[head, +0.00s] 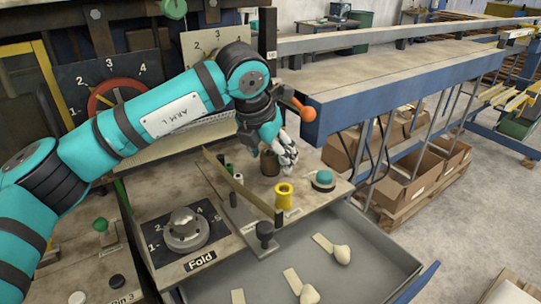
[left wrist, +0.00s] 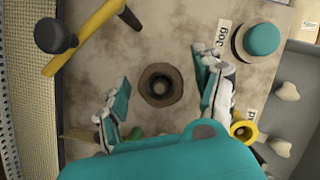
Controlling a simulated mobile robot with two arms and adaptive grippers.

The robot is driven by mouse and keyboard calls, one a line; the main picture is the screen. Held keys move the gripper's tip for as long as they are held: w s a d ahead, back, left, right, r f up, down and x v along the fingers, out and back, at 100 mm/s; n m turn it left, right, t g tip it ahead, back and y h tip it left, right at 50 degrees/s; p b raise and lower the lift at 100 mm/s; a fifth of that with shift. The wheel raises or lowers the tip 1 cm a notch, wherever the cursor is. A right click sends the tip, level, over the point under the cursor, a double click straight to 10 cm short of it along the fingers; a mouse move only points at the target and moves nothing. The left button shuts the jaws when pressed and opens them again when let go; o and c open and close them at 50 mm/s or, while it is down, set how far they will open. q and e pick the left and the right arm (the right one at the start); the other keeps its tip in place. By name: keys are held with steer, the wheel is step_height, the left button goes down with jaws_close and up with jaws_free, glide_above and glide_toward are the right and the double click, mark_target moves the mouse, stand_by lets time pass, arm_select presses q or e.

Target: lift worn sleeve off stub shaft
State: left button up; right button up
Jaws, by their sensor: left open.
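The worn sleeve looks to be the brown cylinder (head: 269,163) standing upright on the worktop. In the left wrist view it is a brown ring (left wrist: 148,88) with a round dark centre (left wrist: 161,86), which looks like the stub shaft's end or the bore; I cannot tell which. My left gripper (head: 285,155) is open and points down, just right of the sleeve in the head view. In the left wrist view the left gripper's fingers (left wrist: 162,92) stand apart on either side of the sleeve, with gaps visible. My right gripper is not in view.
A yellow flanged sleeve (head: 284,196) stands nearby, with a teal Jog button (head: 322,179) to its right. A yellow bar (head: 236,181) runs left of the brown sleeve. An open grey drawer (head: 367,250) with several pale knobbed pieces is in front. A dial knob (head: 186,228) stands at left.

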arm_select(q)
steer(key=shift+c, duration=0.4)
steer(key=c, duration=1.2)
step_height(320, 180, up, 10)
steer(key=shift+r+b, duration=0.1)
steer(key=shift+b, duration=0.85)
